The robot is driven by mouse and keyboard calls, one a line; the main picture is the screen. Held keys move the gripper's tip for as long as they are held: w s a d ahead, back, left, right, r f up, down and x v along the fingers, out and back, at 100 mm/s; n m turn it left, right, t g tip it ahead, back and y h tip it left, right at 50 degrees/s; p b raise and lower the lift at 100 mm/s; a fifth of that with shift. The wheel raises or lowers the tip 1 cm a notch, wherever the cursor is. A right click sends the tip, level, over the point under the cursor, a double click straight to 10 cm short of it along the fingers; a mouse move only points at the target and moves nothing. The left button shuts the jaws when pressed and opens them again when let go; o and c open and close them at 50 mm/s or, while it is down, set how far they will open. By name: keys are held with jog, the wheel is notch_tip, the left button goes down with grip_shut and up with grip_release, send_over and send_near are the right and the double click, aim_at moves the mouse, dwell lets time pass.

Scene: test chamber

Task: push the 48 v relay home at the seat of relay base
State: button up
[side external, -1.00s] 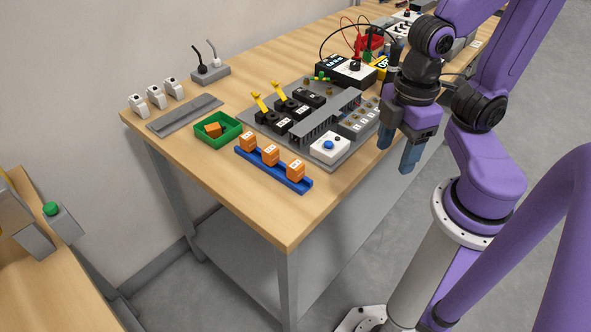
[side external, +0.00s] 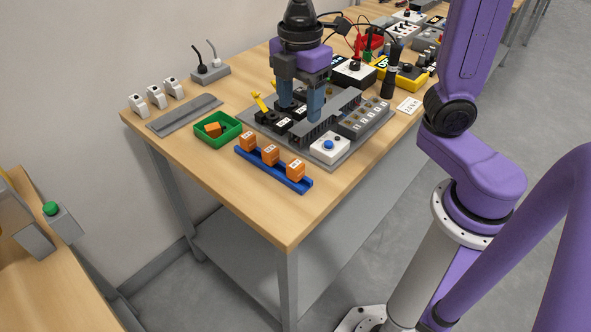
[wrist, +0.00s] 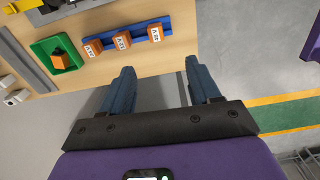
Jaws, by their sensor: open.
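Three orange relays stand in a row on a blue rail (side external: 273,170) near the front edge of the bench: the left one (side external: 248,140), the middle one (side external: 270,154) and the right one (side external: 295,169). Another orange block (side external: 213,129) lies in a green tray (side external: 228,139). Black relay bases (side external: 268,118) with yellow levers (side external: 257,102) sit on the grey panel.
A grey slotted duct (side external: 325,120) and a white box with a blue button (side external: 329,148) are close right of my fingers. A black meter (side external: 354,73) and yellow device (side external: 400,77) stand behind.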

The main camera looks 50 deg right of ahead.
jog(key=w, duration=0.1)
send_near(296, 164)
jog(key=f, duration=0.5)
jog(key=shift+w+a+f, duration=0.1)
jog(key=shift+w+f, duration=0.1)
jog(key=shift+w, duration=0.05)
jog(key=shift+s+f, duration=0.2)
jog(key=shift+f, duration=2.45)
jog(key=c, duration=1.1)
jog(key=shift+o, duration=0.2)
jog(key=shift+r, duration=0.15)
